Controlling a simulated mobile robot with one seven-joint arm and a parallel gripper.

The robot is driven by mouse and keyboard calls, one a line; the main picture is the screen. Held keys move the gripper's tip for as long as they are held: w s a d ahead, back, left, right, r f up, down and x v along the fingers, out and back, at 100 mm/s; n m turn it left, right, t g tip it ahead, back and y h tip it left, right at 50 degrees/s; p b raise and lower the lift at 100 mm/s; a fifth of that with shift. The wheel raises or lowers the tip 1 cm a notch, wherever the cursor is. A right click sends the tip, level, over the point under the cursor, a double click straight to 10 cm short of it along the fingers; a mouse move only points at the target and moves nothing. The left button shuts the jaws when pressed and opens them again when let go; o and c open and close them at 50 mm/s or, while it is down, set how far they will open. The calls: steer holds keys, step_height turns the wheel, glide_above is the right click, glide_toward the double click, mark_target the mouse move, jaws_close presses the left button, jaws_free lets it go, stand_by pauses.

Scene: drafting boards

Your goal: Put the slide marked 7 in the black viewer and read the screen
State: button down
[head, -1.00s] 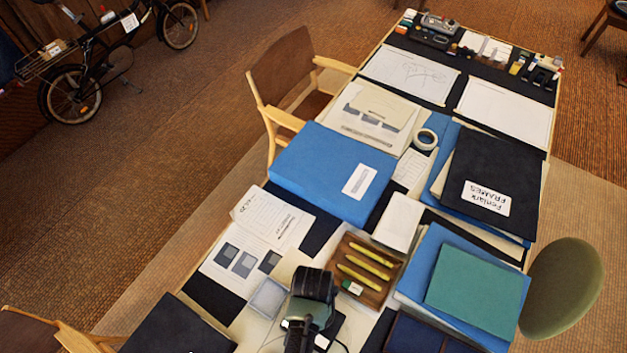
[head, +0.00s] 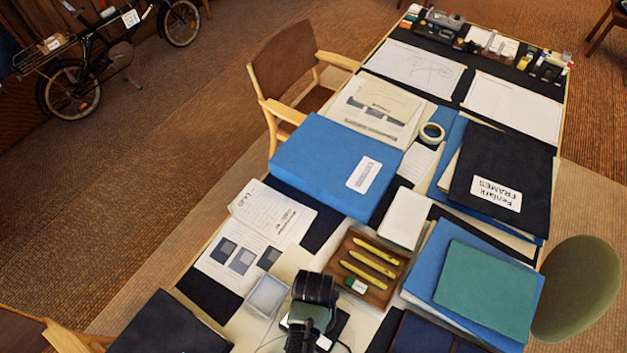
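My gripper is not in view. A dark device with a boxy black top and a cable (head: 314,290) stands at the near end of the long table (head: 548,207). I cannot tell whether it is the black viewer, and no lit screen shows on it. Another dark device (head: 437,22) stands among small items at the far end of the table, too small to make out. I cannot pick out a slide marked 7. A small clear, pale box (head: 267,296) lies left of the near device; its contents cannot be read.
A wooden tray (head: 343,291) holds yellow pens. A large blue box (head: 320,155), a black folder labelled Fenlark FRAMES (head: 505,165) and a green folder (head: 488,290) crowd the table. Chairs stand at the left (head: 280,65) and right (head: 577,288). A bicycle (head: 100,60) stands beyond open floor.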

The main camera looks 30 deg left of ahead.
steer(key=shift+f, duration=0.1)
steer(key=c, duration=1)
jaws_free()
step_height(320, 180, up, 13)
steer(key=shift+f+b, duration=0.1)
steer(key=shift+b, duration=0.2)
